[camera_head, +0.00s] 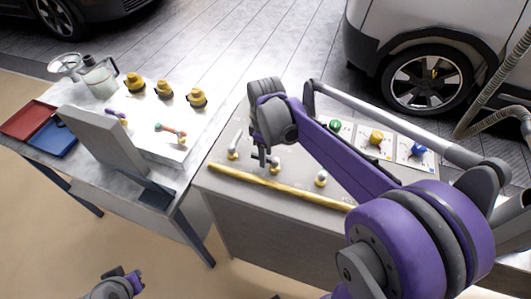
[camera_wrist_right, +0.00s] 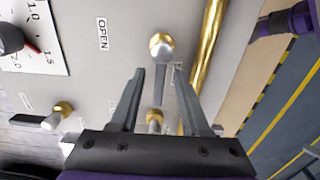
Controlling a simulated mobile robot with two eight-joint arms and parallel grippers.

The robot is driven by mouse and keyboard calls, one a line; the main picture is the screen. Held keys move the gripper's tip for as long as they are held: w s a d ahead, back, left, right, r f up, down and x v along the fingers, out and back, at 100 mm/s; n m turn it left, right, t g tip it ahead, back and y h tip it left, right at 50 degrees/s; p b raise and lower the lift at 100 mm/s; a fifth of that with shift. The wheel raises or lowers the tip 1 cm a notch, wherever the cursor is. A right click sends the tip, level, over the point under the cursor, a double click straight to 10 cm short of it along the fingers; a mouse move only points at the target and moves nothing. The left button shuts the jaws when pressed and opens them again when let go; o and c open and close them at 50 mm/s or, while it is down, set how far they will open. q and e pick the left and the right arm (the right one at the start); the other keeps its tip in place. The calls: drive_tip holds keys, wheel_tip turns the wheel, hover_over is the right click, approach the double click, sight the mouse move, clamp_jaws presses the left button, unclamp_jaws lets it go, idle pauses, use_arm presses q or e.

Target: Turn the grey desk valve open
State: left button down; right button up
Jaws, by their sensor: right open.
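In the right wrist view, a grey valve lever (camera_wrist_right: 159,88) runs from a round brass-and-silver hub (camera_wrist_right: 162,46) on the desk panel down between my fingers. The word OPEN is printed beside it. My right gripper (camera_wrist_right: 157,72) is open, one finger on each side of the lever; contact cannot be told. In the head view my right gripper (camera_head: 265,160) is low over the grey desk (camera_head: 245,230), among the valves, and partly covers them. My left gripper (camera_head: 120,287) is at the bottom left edge, away from the desk; its jaws are unclear.
Other valves with brass hubs stand nearby, one at the left (camera_head: 234,147) and one at the right (camera_head: 320,178). A yellow rail (camera_head: 270,187) runs along the desk's front edge. Gauge plates with coloured knobs (camera_head: 376,138) are behind. A side table holds trays (camera_head: 30,120).

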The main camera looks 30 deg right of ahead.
clamp_jaws()
idle(1.4)
